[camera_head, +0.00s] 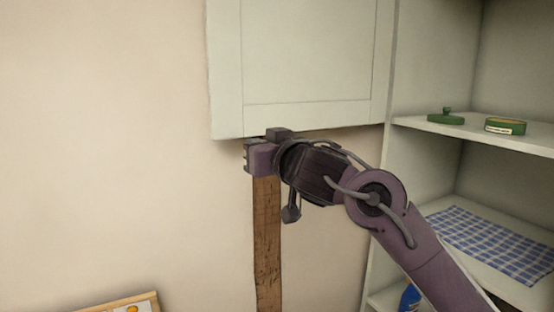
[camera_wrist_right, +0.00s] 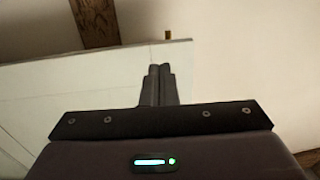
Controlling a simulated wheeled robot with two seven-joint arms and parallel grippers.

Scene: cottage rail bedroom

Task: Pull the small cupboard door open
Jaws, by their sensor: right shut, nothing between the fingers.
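The pale cupboard door (camera_head: 306,60), a flat panel with a raised frame, fills the upper middle of the head view. Its bottom edge hangs just above my right gripper (camera_head: 250,156). That gripper is shut and empty, at the lower left part of the door. In the right wrist view the shut fingers (camera_wrist_right: 160,82) stand in front of a pale panel (camera_wrist_right: 60,90), near its edge. I cannot tell whether they touch it. A small brown piece (camera_wrist_right: 168,35) shows at that edge. No handle is clearly visible. My left gripper is out of view.
A wooden post (camera_head: 267,240) stands below the gripper against the plain wall (camera_head: 110,130). Open shelves (camera_head: 400,123) at right hold a green lidded item (camera_head: 446,117), a green tin (camera_head: 505,125) and a blue checked cloth (camera_head: 490,240). A framed picture (camera_head: 130,303) is at lower left.

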